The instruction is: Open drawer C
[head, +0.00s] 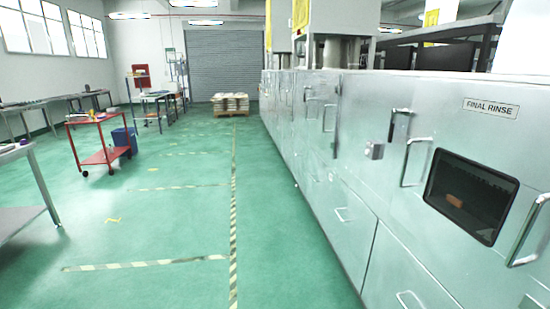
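No drawer marked C can be read in the head view. A long row of pale metal cabinets and machines runs along the right. Its lower part has drawer-like fronts with bar handles: one front (335,235) in the middle and a nearer one (395,270) at the bottom. Both look shut. I cannot tell whether either is drawer C. Neither of my grippers is in view.
The near machine has a FINAL RINSE label (490,108) and a dark window (470,196). A red cart (98,157), a blue bin (125,140) and a metal table (20,215) stand left. A loaded pallet (230,112) stands far ahead. The green floor between is clear.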

